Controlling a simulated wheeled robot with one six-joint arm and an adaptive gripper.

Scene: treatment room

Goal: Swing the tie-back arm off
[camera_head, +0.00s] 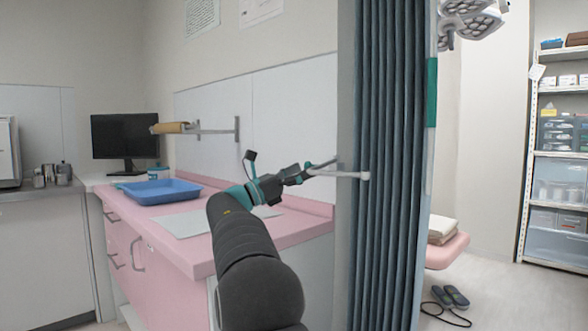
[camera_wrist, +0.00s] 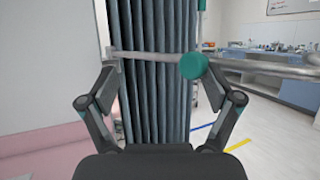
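The tie-back arm (camera_head: 345,174) is a thin pale rod running across the front of the gathered blue-grey curtain (camera_head: 395,180). In the wrist view the tie-back arm (camera_wrist: 150,57) crosses the curtain (camera_wrist: 158,105) roughly level, from a mount at the left to a teal ball (camera_wrist: 192,66). My gripper (camera_head: 309,171) is at the left part of the rod in the head view. In the wrist view my gripper (camera_wrist: 168,82) has its fingers spread wide, with nothing between them. The rod lies just beyond the fingertips; I cannot tell whether they touch it.
A pink counter (camera_head: 180,238) with a blue tray (camera_head: 158,190) lies left of my arm. A wall bracket (camera_head: 205,129) sticks out above it. A pink bed (camera_head: 447,250) and a shelf rack (camera_head: 560,150) are right of the curtain.

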